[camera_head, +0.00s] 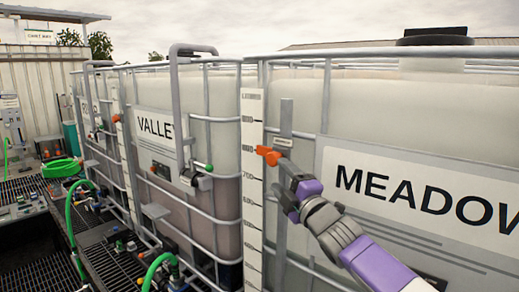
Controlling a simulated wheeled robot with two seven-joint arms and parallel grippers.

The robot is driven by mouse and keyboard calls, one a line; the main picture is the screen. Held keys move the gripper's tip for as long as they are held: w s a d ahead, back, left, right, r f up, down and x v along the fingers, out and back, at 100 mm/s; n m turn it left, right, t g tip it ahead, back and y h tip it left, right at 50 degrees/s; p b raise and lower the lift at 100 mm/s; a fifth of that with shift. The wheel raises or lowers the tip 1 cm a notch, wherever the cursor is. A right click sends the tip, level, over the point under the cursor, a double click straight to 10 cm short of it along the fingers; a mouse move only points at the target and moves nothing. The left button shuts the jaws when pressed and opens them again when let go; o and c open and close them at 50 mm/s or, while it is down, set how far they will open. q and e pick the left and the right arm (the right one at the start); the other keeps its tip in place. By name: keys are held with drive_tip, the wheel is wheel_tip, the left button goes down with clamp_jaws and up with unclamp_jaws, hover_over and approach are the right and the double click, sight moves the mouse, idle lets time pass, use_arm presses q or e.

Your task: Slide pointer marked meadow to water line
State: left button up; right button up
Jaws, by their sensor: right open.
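The orange pointer (268,155) sits on the white graduated strip (252,205) at the left edge of the tank labelled MEADOW (425,105). It is at the upper part of the strip. My right gripper (287,170), grey with purple parts, comes in from the lower right. A grey vertical bar (286,115) stands just behind. I cannot make out a clear water line in the MEADOW tank. My left gripper is not in view.
Further left are another caged tank, green hoses (62,168) and dark grating. The MEADOW cage bars run close around my right gripper.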

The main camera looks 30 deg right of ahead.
sight(273, 166)
drive_tip(key=w+r+p, duration=0.2)
drive_tip(key=w, duration=0.1)
drive_tip(key=w+r+p, duration=0.1)
drive_tip(key=w, duration=0.1)
drive_tip(key=shift+w+d+r, duration=0.15)
drive_tip(key=shift+d, duration=0.05)
drive_tip(key=shift+w, duration=0.1)
drive_tip(key=shift+c, duration=0.5)
clamp_jaws()
